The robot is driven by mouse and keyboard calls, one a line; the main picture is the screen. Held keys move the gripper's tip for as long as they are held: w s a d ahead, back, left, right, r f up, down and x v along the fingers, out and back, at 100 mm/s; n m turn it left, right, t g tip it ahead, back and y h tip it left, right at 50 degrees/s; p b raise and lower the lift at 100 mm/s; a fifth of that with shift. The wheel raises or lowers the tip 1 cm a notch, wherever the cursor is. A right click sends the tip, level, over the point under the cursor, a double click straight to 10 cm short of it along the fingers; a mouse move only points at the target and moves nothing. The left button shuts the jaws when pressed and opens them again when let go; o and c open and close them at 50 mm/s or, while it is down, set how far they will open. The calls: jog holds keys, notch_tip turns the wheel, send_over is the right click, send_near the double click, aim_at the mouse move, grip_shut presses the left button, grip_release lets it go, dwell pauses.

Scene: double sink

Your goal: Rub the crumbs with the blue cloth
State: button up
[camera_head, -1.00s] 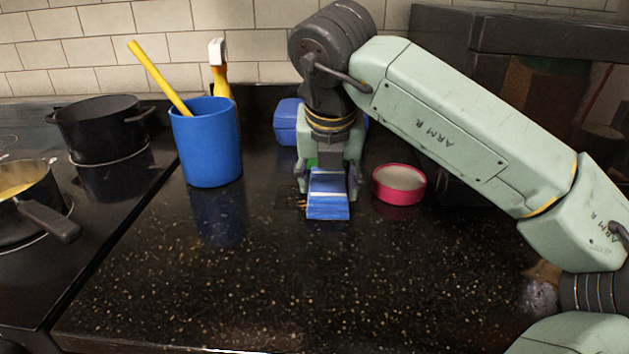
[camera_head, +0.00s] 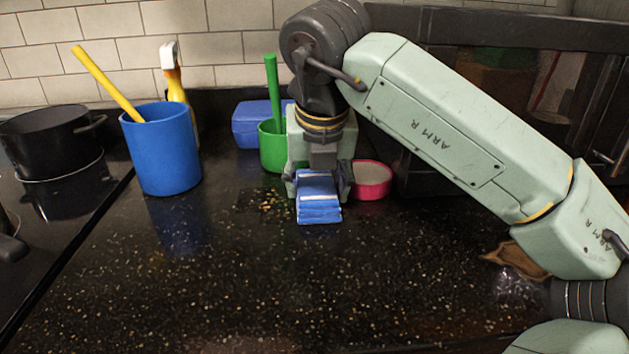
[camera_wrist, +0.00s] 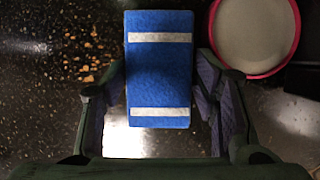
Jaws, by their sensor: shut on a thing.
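The blue cloth (camera_head: 319,205), folded with white stripes, is held between the fingers of my gripper (camera_head: 319,180), low over the dark speckled counter. In the wrist view the cloth (camera_wrist: 160,70) lies between the two fingers of my gripper (camera_wrist: 160,100). I cannot tell if it touches the counter. The crumbs (camera_head: 268,200) are a small orange-brown patch on the counter just left of the cloth. In the wrist view the crumbs (camera_wrist: 92,45) lie at the upper left, apart from the cloth.
A pink-rimmed bowl (camera_head: 372,181) stands close to the right of my gripper. A green cup (camera_head: 271,148) and a blue box (camera_head: 255,125) are behind. A blue cup (camera_head: 163,150) with a yellow stick and a black pot (camera_head: 50,140) are left. The front counter is clear.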

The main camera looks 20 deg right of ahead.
jog(key=shift+s+a, duration=0.1)
jog(key=shift+s, duration=0.3)
jog(key=shift+w+a+b, duration=0.35)
jog(key=shift+w+a, duration=0.2)
jog(key=shift+a, duration=1.4)
jog(key=shift+w+a+b, duration=0.4)
jog(key=shift+w+a, duration=0.15)
jog(key=shift+a, duration=1.35)
jog(key=shift+w+a+b, duration=0.35)
jog(key=shift+w+a, duration=0.2)
jog(key=shift+a, duration=1.4)
jog(key=shift+s+d+r, duration=0.1)
jog(key=shift+s+d, duration=0.3)
jog(key=shift+d, duration=0.9)
jog(key=shift+s+d+r, duration=0.15)
jog(key=shift+s+d, duration=0.2)
jog(key=shift+d, duration=0.95)
jog(key=shift+s+d+r, duration=0.1)
jog(key=shift+s+d, duration=0.3)
jog(key=shift+d, duration=0.9)
jog(key=shift+s+d+f, duration=0.1)
jog(key=shift+s+d, duration=0.05)
jog(key=shift+d, duration=0.5)
jog(key=shift+s+d+f, duration=0.1)
jog(key=shift+s+d, duration=0.1)
jog(key=shift+d, duration=0.45)
jog(key=shift+s+d+f, duration=0.1)
jog(key=shift+s+d, duration=0.05)
jog(key=shift+d, duration=0.5)
